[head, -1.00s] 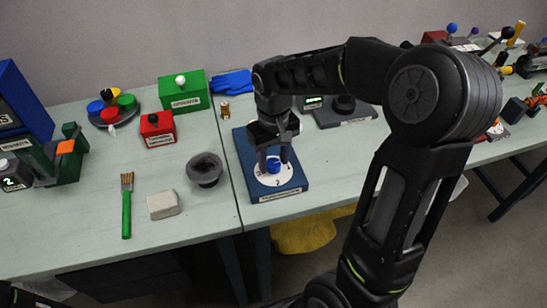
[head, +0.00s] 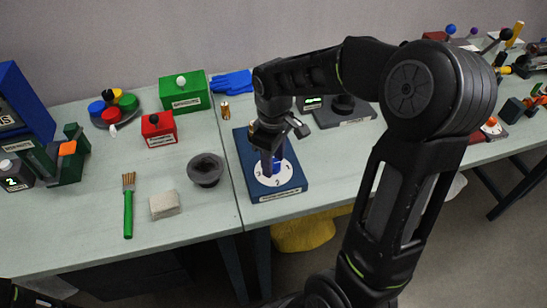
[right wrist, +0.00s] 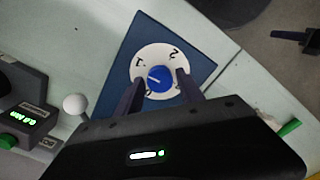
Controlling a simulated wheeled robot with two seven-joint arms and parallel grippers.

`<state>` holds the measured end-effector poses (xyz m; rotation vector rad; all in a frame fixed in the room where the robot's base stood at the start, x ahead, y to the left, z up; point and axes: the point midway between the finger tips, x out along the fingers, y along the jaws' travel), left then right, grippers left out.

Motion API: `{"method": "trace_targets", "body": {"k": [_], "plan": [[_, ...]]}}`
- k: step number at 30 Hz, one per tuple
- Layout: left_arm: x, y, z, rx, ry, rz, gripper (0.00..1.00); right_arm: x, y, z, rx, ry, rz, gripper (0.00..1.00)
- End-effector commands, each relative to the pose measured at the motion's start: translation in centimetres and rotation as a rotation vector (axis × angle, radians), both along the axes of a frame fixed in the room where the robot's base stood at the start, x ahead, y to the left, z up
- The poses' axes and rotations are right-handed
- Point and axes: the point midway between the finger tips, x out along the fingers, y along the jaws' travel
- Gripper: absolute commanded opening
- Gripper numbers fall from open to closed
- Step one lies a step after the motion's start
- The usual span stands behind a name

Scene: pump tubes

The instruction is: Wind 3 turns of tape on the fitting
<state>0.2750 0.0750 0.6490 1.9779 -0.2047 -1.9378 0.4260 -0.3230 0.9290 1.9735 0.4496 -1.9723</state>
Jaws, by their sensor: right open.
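A blue knob (head: 277,166) sits in the middle of a white numbered dial (head: 270,180) on a dark blue board (head: 291,192). In the right wrist view the knob (right wrist: 159,79) has a white pointer line. My right gripper (head: 272,163) is over the dial, pointing down. In the right wrist view its open fingers (right wrist: 160,80) stand on either side of the knob. Contact cannot be told. A small brass piece (head: 225,111), possibly the fitting, stands behind the board. No tape can be made out.
Left of the board are a grey cup (head: 205,170), a pale block (head: 165,204), a green-handled brush (head: 128,212) and red (head: 158,129) and green (head: 184,92) boxes. A dark device with a lit display (head: 341,112) stands behind right. The front left tabletop is mostly clear.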

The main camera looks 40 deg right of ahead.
Motion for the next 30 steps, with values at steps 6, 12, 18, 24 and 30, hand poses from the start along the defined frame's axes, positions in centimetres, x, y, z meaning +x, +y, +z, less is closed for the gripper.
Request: {"method": "trace_targets", "body": {"k": [6, 12, 18, 24, 30], "plan": [[0.00, 0.00, 0.23, 0.000, 0.000, 0.000, 0.00, -0.03, 0.00, -0.02, 0.000, 0.001, 0.094, 0.45], [0.00, 0.00, 0.32, 0.000, 0.000, 0.000, 0.00, -0.03, -0.01, 0.03, 0.000, 0.001, 0.108, 0.45], [0.00, 0.00, 1.02, 0.000, 0.000, 0.000, 0.00, -0.06, -0.05, 0.15, 0.000, 0.001, 0.312, 0.45], [0.00, 0.00, 1.09, 0.000, 0.000, 0.000, 0.00, -0.03, -0.04, 0.00, 0.000, 0.000, 0.414, 0.45], [0.00, 0.00, 1.13, 0.000, 0.000, 0.000, 0.00, -0.03, -0.04, 0.03, 0.000, 0.000, 0.420, 0.45]]}}
